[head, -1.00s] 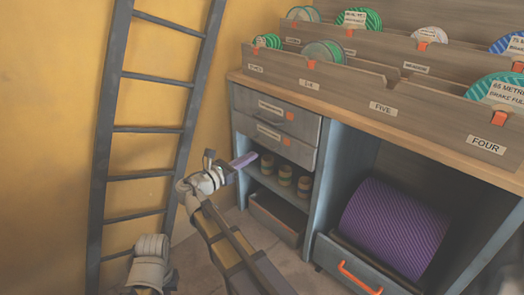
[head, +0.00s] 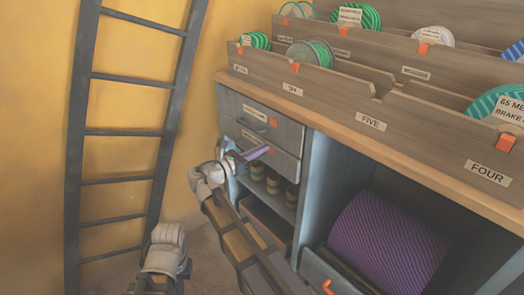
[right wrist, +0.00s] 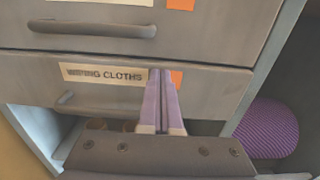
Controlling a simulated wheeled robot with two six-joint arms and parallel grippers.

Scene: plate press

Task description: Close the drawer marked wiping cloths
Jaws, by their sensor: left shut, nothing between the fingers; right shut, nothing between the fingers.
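The wiping cloths drawer (head: 284,163) is the lower of two grey drawers at the cabinet's upper left. Its label (right wrist: 105,75) reads in the right wrist view, beside an orange tag (right wrist: 176,79). Its front looks close to flush with the drawer above; I cannot tell whether it is fully shut. My right gripper (head: 260,151) is shut and empty, its purple fingers in front of this drawer. In the right wrist view its fingertips (right wrist: 160,73) overlap the front between label and tag; contact is unclear. My left arm shows at lower left, its fingers out of view.
The upper drawer (head: 262,118) has a bar handle. Striped jars (head: 274,183) stand on the shelf below. A ladder (head: 125,132) leans at left. Spool bins (head: 372,122) line the worktop.

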